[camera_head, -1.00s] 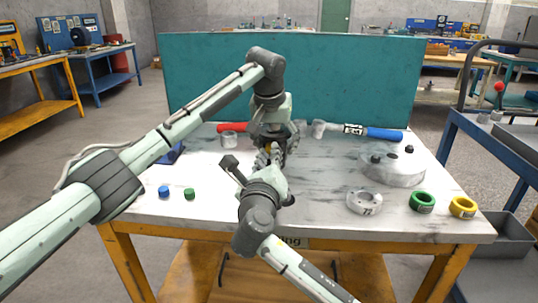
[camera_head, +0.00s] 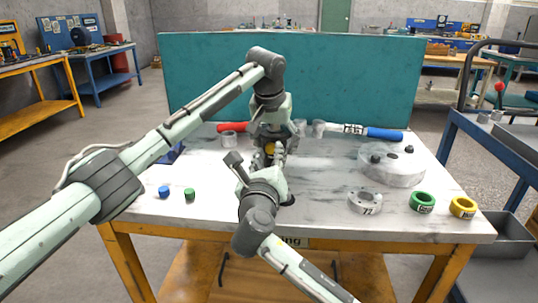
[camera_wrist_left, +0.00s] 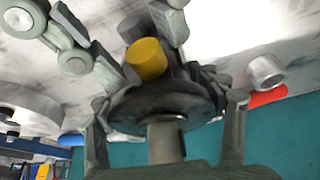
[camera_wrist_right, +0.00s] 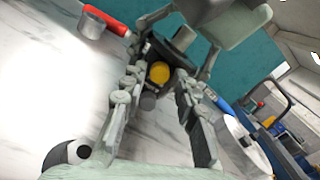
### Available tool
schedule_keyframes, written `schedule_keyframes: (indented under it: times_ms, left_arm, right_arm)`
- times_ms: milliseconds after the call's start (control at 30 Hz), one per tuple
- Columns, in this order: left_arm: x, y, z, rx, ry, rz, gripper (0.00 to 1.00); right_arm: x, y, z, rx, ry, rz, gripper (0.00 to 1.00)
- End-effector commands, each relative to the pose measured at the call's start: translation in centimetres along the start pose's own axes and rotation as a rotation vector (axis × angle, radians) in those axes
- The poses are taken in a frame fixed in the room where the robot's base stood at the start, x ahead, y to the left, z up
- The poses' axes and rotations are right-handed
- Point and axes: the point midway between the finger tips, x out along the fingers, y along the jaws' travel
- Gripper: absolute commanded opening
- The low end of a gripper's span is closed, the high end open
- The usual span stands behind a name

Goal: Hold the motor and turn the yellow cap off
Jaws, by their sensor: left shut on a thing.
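The dark motor (camera_wrist_left: 160,108) is gripped between the fingers of my left gripper (camera_wrist_left: 165,120), with its pale shaft toward that wrist. The yellow cap (camera_wrist_right: 159,72) is on the motor's side facing my right gripper; it also shows in the left wrist view (camera_wrist_left: 146,60) and small in the head view (camera_head: 269,148). My right gripper (camera_wrist_right: 158,88) is open, its fingers spread to either side of the cap's line. I cannot tell how far apart the fingertips and cap are. The arms hide most of the motor in the head view.
Blue (camera_head: 164,191) and green (camera_head: 189,193) caps lie at left on the table. A ring marked 77 (camera_head: 364,202), a green ring (camera_head: 422,202), a yellow ring (camera_head: 463,207) and a clear round part (camera_head: 392,168) are at right. A blue-handled tool (camera_head: 384,134) lies behind.

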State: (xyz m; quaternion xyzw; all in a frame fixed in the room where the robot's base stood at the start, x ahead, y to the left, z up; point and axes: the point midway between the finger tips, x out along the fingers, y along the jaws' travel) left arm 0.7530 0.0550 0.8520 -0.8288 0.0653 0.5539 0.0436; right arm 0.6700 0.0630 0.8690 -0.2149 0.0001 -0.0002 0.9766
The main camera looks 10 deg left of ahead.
Motion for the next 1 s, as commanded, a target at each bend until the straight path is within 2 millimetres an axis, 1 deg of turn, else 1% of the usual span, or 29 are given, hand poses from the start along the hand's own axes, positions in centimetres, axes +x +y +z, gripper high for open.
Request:
schedule_keyframes:
  times_ms: [33, 100, 200, 333, 433, 967, 1000]
  left_arm:
    - [-0.03, -0.03, -0.06, 0.0, 0.002, 0.0, 0.08]
    - [-0.04, -0.03, -0.06, 0.0, 0.002, 0.0, 0.08]
    - [-0.04, -0.03, -0.07, 0.0, 0.002, 0.0, 0.08]
    - [-0.05, -0.03, -0.07, 0.0, 0.002, -0.001, 0.08]
    - [-0.05, -0.03, -0.07, 0.0, 0.002, -0.001, 0.08]
    - [-0.06, -0.04, -0.08, 0.0, 0.003, -0.001, 0.08]
    - [-0.07, -0.03, -0.08, 0.0, 0.003, -0.001, 0.08]
  right_arm:
    - [-0.07, 0.12, -0.06, 0.106, 0.002, 0.002, 0.29]
    - [-0.06, 0.1, -0.08, 0.256, 0.003, 0.001, 0.29]
    - [-0.05, 0.08, -0.02, 0.445, 0.002, 0.001, 0.29]
    - [-0.02, 0.03, 0.0, 0.58, 0.001, 0.0, 0.29]
    - [0.0, -0.01, 0.05, 0.602, -0.001, 0.0, 0.29]
    - [-0.04, 0.0, -0.02, 0.596, 0.0, 0.0, 0.29]
    - [-0.04, 0.0, -0.02, 0.596, 0.0, 0.0, 0.28]
